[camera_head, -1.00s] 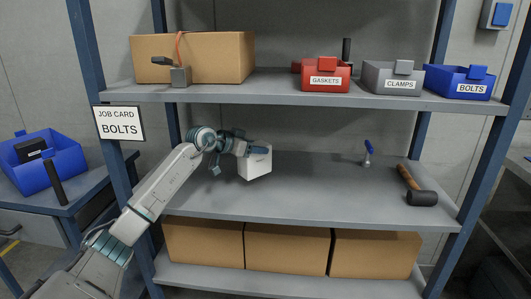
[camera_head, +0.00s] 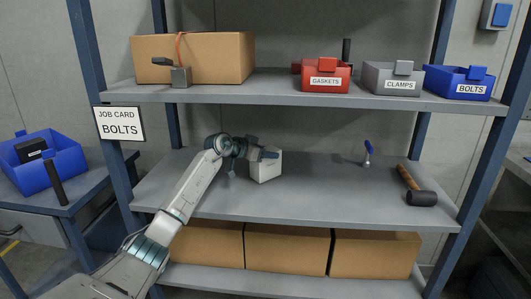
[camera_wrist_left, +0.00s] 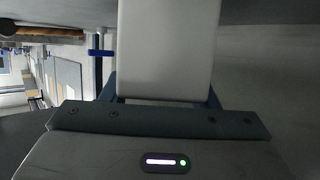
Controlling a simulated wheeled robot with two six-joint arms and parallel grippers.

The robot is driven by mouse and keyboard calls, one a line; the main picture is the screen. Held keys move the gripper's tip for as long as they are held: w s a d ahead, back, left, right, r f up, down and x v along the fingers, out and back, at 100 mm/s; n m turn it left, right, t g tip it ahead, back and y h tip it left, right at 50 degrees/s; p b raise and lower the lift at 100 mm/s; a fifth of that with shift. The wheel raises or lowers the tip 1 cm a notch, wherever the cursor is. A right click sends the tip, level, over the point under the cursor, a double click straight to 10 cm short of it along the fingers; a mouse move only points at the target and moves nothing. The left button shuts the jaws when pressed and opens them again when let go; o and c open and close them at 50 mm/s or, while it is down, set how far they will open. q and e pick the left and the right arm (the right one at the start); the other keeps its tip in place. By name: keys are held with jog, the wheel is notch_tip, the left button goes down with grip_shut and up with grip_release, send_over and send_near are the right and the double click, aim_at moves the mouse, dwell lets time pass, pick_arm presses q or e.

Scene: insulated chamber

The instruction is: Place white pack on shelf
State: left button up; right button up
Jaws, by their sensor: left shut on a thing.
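The white pack (camera_head: 266,168) is at the middle shelf (camera_head: 320,192), left of its centre, and looks upright. My left gripper (camera_head: 268,155) is shut on the pack near its top. In the left wrist view the pack (camera_wrist_left: 168,45) fills the space between the two fingers (camera_wrist_left: 162,88). The pack's bottom is close to the shelf surface; I cannot tell whether it touches. My right gripper is not in view.
A blue-handled clamp (camera_head: 368,153) and a hammer (camera_head: 416,188) are on the middle shelf's right side. Above are a cardboard box (camera_head: 215,55) and bins labelled gaskets (camera_head: 325,76), clamps (camera_head: 395,77) and bolts (camera_head: 460,82). The shelf between pack and clamp is clear.

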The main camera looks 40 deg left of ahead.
pick_arm(q)
jog(key=o, duration=1.1)
jog(key=shift+c, duration=0.2)
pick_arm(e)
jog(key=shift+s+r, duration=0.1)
pick_arm(q)
jog(key=shift+s, duration=0.1)
jog(key=v, duration=1.2)
jog(key=shift+b, duration=0.45)
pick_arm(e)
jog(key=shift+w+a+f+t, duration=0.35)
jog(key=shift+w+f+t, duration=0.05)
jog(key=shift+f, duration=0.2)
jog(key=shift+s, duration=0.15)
